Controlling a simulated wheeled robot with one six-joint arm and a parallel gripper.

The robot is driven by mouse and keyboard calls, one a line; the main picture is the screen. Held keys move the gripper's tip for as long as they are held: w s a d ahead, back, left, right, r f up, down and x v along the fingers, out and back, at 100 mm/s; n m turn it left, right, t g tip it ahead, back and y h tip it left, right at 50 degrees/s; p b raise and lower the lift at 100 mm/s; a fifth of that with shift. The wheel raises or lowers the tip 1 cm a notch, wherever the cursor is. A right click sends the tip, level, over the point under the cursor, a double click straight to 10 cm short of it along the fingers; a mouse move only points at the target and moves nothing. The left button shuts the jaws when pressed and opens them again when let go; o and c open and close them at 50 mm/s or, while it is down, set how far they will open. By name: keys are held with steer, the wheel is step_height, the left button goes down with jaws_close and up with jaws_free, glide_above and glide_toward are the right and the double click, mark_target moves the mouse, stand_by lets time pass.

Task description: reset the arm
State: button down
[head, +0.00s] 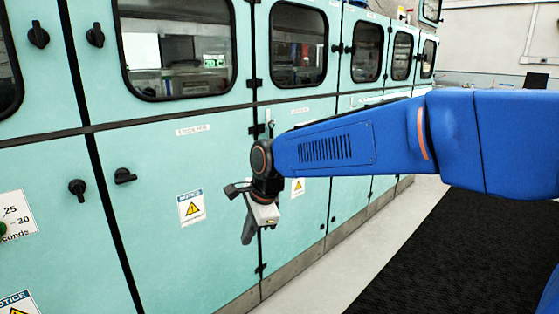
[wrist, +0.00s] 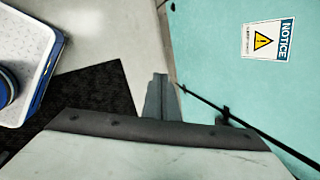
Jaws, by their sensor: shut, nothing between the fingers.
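My blue arm (head: 370,140) reaches from the right across the head view, towards the teal cabinets. My gripper (head: 247,238) hangs at its end, pointing down, in front of a lower teal door. In the wrist view the two grey fingers (wrist: 160,82) are together, with nothing between them. Bare pale floor shows beyond their tips. I cannot tell from the head view how far the gripper is from the door.
A row of teal cabinets (head: 160,240) with dark windows and black knobs runs along the left and away. A notice label (head: 191,207) is on a lower door; a similar label (wrist: 267,39) shows in the wrist view. A black mat (head: 425,262) lies on the open floor.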

steer(key=s+d+r+n+t+h, duration=0.1)
steer(key=s+d+n, duration=0.25)
steer(key=d, duration=0.85)
steer(key=s+d+r+n+h, duration=0.1)
steer(key=s+d+n, duration=0.3)
steer(key=d, duration=0.8)
steer(key=s+d+f+n, duration=0.2)
steer(key=s+d+f, duration=0.1)
steer(key=s+d, duration=0.3)
steer(key=s+d+f+n+t+h, duration=0.1)
steer(key=s+d+f+n, duration=0.2)
steer(key=s+d, duration=0.4)
steer(key=s, duration=0.3)
steer(key=shift+d+n+h, duration=0.2)
steer(key=shift+n+h, duration=0.1)
steer(key=shift+n, duration=0.05)
steer(key=shift+s, duration=0.1)
